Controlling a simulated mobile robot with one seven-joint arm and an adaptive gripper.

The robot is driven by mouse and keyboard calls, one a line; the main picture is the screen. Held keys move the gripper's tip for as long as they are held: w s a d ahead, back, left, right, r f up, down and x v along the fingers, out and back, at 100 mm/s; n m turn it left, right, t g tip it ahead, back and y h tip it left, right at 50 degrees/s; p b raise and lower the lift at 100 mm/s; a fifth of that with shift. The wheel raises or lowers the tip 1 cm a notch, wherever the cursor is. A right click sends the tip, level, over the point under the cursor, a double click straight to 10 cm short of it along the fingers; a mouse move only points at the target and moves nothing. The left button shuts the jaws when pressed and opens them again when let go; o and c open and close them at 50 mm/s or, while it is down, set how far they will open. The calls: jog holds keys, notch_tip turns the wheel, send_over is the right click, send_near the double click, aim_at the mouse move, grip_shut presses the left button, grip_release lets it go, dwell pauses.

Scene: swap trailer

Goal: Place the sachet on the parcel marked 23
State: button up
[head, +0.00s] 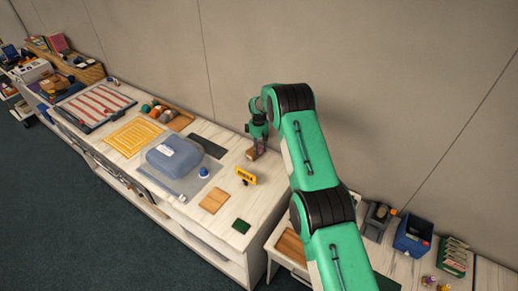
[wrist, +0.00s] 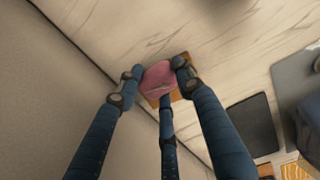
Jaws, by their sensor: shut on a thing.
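My gripper (wrist: 160,80) is shut on a pink sachet (wrist: 159,76), its fingers closed around it in the wrist view. A brown, flat-looking thing, perhaps a parcel (wrist: 185,92), shows beneath and beside the sachet. I cannot tell whether the sachet touches it. In the head view my gripper (head: 258,148) is low over the back right of the pale wooden counter, with a small brown thing (head: 251,154) at its fingertips. The sachet is hard to make out there. No number 23 is readable in either view.
Left of my gripper on the counter (head: 262,185) are a dark mat (head: 209,146), a blue-grey bag (head: 174,156) and a small blue item (head: 204,172). A yellow sign (head: 245,176) stands in front. A brown square (head: 214,200) and green square (head: 241,226) lie nearer. The wall (head: 230,60) is close behind.

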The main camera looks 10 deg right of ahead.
aim_at(259, 149)
jog(key=shift+f, duration=0.2)
jog(key=o, duration=1.1)
jog(key=shift+r, duration=0.2)
notch_tip(259, 149, up, 12)
jog(key=b, duration=0.1)
jog(key=shift+s+a, duration=0.1)
dwell(0.6)
